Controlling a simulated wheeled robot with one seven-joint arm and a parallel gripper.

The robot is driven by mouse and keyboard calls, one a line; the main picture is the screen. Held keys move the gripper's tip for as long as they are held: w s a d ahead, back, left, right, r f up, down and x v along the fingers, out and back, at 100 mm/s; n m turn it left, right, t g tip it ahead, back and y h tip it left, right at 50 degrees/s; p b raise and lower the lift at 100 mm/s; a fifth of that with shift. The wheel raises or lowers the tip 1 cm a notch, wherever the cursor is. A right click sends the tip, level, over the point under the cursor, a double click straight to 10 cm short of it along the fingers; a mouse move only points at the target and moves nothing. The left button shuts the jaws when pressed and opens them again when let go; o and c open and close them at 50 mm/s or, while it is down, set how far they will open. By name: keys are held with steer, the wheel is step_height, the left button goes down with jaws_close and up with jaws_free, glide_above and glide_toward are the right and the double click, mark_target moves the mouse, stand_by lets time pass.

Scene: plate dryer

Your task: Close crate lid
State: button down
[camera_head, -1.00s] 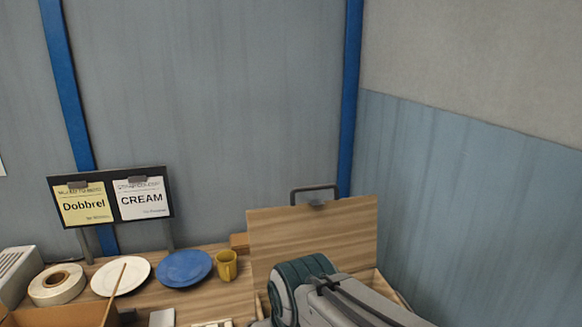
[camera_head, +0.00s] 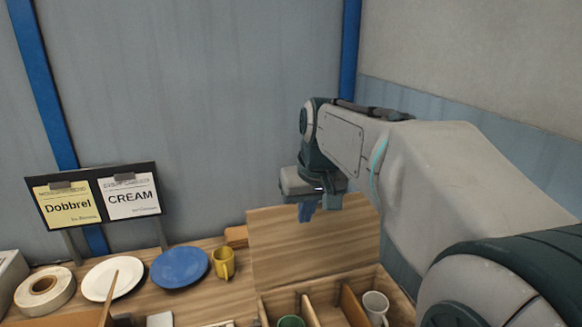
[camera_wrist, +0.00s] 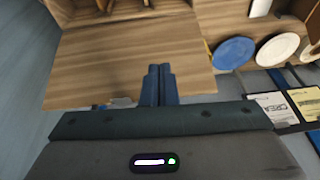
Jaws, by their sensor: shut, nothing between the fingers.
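The wooden crate (camera_head: 352,308) stands at the lower middle of the head view, open, with divided compartments. Its lid (camera_head: 282,252) is raised at the back of the crate, and my arm hides its upper right part. In the wrist view the lid (camera_wrist: 130,62) is a broad wooden panel, with the crate beyond it at the top. My gripper (camera_head: 306,213) is over the upper part of the lid in the head view. Its blue fingers (camera_wrist: 160,70) are shut together and empty, and overlap the lid in the wrist view. I cannot tell whether they touch it.
A green cup (camera_head: 291,321) and a white mug (camera_head: 376,306) are in the crate. A yellow mug (camera_head: 223,263), a blue plate (camera_head: 180,267), a white plate (camera_head: 112,279) and a tape roll (camera_head: 45,288) lie to the left. A sign stand (camera_head: 95,197) is behind them; walls rise behind and right.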

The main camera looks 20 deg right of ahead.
steer(key=w+d+r+p, duration=0.1)
steer(key=w+d+r, duration=0.3)
steer(key=w, duration=0.3)
steer(key=w+d+r+p, duration=0.1)
steer(key=w+d+r, duration=0.35)
steer(key=w, duration=0.35)
step_height(320, 180, down, 8)
steer(key=p, duration=0.2)
steer(key=shift+s+f+p, duration=0.25)
steer(key=shift+p, duration=0.1)
steer(key=shift+a, duration=0.1)
